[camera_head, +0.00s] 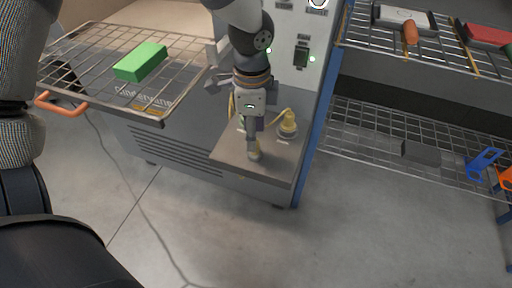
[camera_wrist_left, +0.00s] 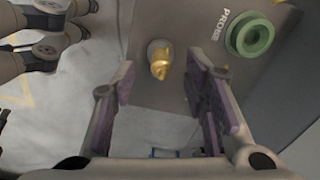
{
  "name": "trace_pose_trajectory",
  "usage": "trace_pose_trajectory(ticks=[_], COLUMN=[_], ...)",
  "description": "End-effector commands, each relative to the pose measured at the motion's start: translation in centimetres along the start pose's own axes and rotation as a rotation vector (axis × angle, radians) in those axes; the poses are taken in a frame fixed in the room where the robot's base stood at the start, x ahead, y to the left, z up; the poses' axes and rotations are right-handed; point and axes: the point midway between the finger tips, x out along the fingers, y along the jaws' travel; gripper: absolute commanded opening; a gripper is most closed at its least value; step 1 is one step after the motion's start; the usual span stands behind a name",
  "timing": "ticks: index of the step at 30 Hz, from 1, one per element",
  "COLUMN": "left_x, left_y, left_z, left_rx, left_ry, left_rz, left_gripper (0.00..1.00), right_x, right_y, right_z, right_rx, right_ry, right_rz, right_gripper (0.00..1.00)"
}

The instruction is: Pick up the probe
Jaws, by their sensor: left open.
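My left gripper (camera_head: 253,146) points down over a small brown-grey ledge (camera_head: 225,154) on the front of the machine. In the left wrist view its fingers with purple pads (camera_wrist_left: 165,108) are open and apart. A pale round piece with a gold tip, seemingly the probe (camera_wrist_left: 160,58), shows between and beyond the fingers, apparently not gripped. A green ring (camera_wrist_left: 249,36) beside the printed word PROBE is on the ledge to its right. In the head view a pale yellow piece (camera_head: 288,124) with a yellow cable stands on the ledge, right of the gripper. My right gripper is out of view.
A wire rack (camera_head: 92,62) with a green block (camera_head: 140,61) and an orange handle (camera_head: 61,104) is at the left. A blue post (camera_head: 326,95) and wire shelves (camera_head: 375,144) stand at the right. The floor (camera_head: 300,240) in front is clear apart from a thin cable.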

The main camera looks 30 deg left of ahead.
Motion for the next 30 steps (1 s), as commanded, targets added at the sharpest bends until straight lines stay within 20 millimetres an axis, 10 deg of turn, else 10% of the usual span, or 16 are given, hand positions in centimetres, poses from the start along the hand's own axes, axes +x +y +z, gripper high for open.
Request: trace_pose_trajectory(ticks=[6,13,19,30], left_x=[4.0,4.0,4.0,3.6], left_y=[0.0,-0.1,0.0,-0.1], left_z=[-0.3,-0.4,-0.4,-0.4], left_rx=[0.001,0.001,0.001,0.000], left_ry=[-0.004,0.000,0.000,0.000], left_rz=[0.005,-0.001,0.000,-0.001], left_gripper=[0.41,0.41,0.00,0.00], right_x=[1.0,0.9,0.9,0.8], right_y=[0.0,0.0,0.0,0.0], right_z=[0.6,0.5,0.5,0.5], right_rx=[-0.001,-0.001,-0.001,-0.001], right_ry=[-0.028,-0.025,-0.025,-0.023], right_rz=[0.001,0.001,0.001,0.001], right_gripper=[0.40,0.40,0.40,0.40])
